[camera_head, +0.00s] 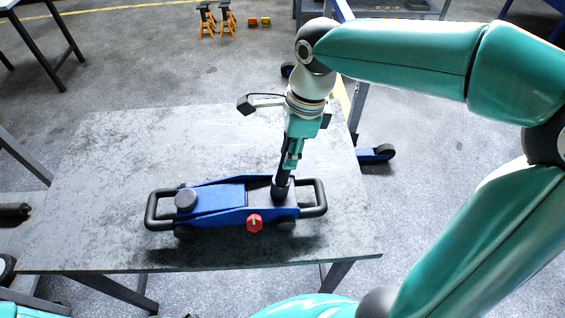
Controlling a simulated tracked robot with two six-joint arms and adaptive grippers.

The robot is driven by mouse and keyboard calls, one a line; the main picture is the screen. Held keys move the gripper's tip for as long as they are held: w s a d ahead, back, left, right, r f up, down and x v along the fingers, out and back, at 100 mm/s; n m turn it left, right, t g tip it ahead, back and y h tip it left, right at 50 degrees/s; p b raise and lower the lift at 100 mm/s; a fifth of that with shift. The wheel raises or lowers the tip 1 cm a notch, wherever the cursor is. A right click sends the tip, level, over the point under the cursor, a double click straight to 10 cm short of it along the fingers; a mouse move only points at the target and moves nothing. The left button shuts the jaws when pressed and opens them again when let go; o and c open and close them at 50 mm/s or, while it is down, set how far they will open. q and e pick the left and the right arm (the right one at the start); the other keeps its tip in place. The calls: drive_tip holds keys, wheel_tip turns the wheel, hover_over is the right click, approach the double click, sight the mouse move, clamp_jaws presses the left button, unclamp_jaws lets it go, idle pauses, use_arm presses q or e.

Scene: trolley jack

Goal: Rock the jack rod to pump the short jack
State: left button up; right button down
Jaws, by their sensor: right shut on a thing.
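The short blue jack (217,199) lies on the grey table, with a black loop handle at each end. A round grey saddle (186,199) is at its left, and a red knob (255,223) is on its near side. The dark jack rod (282,185) stands up from the socket at the jack's right end. My right gripper (291,160) comes down from above and is shut on the rod's upper part. The rod's top is hidden by the gripper. My left gripper is not in view; a bit of teal shows at the bottom left edge.
The grey table (110,150) has free room behind and left of the jack. Orange jack stands (217,20) and small yellow and red blocks (259,21) are on the floor at the back. A blue wheeled frame (375,154) is beyond the table's right edge.

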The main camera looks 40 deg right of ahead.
drive_tip(key=shift+s+d+f, duration=0.15)
drive_tip(key=shift+s+d+f+t+y+b, duration=0.2)
drive_tip(key=shift+s+d+y+b, duration=0.2)
drive_tip(key=shift+d+b, duration=0.2)
drive_tip(key=shift+s+d+f+t+y+b, duration=0.15)
drive_tip(key=shift+s+d+t+y+b, duration=0.1)
drive_tip(key=shift+d+y+b, duration=0.3)
drive_tip(key=shift+a, duration=0.1)
drive_tip(key=d+b, duration=0.1)
drive_tip(key=s+d+f+t+y+b, duration=0.1)
drive_tip(key=b, duration=0.1)
drive_tip(key=shift+s, duration=0.1)
drive_tip(key=shift+y, duration=0.25)
